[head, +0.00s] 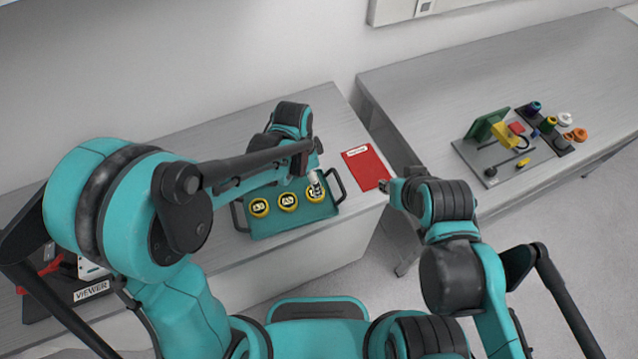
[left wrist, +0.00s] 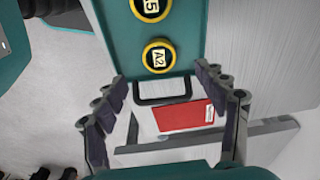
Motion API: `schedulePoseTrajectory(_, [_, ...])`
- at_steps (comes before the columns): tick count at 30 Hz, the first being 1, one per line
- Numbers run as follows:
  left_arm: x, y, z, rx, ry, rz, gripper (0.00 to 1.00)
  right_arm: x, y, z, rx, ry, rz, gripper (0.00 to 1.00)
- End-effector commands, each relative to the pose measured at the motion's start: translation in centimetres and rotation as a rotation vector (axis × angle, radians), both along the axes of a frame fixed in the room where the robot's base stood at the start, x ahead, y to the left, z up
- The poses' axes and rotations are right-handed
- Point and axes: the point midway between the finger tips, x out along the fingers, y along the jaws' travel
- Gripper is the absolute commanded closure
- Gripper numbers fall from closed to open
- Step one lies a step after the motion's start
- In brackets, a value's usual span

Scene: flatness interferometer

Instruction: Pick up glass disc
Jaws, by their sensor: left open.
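Round discs with yellow rims and pale labels sit in a teal tray (head: 265,230). In the head view they form a row: a left disc (head: 260,207), a middle disc (head: 288,201) and a right disc (head: 313,196), which is partly covered by my left gripper (head: 317,184). In the left wrist view, the disc marked A2 (left wrist: 158,56) lies just beyond my open left gripper (left wrist: 162,80), roughly centred between its fingers. Another disc (left wrist: 150,8), marked with a 5, is cut by the top edge. No disc is held by the left gripper. My right gripper (head: 386,186) is right of the tray; its jaws are too small to read.
The tray has a black handle (head: 337,184) at its right end. A red folder (head: 365,167) lies right of it on the grey table. A second table (head: 430,90) at the right holds a fixture board (head: 490,172) with coloured parts. A viewer device (head: 92,290) stands at the left.

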Motion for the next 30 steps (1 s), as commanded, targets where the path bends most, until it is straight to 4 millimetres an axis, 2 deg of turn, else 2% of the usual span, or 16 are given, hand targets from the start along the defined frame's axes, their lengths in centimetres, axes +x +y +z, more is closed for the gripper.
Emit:
schedulePoseTrajectory(16, [0.4,-1.0,-7.0,0.001,0.003,-0.009,0.28,0.0,0.0,-1.9,0.000,0.000,0.000,0.69])
schedulePoseTrajectory(20, [0.5,-1.1,-7.9,0.001,0.003,-0.009,0.28,0.0,0.0,-2.1,0.000,0.000,0.000,0.69])
schedulePoseTrajectory(26, [0.4,-1.1,-7.9,0.001,0.003,-0.008,0.28,0.0,0.0,-2.0,0.000,0.000,0.000,0.69])
schedulePoseTrajectory(29, [0.4,-1.1,-7.8,0.001,0.003,-0.008,0.49,0.0,0.0,-2.0,0.000,0.000,0.000,0.69])
schedulePoseTrajectory(30, [0.5,-1.1,-7.8,0.001,0.003,-0.008,0.60,0.0,0.0,-2.0,0.000,0.000,0.000,0.69])
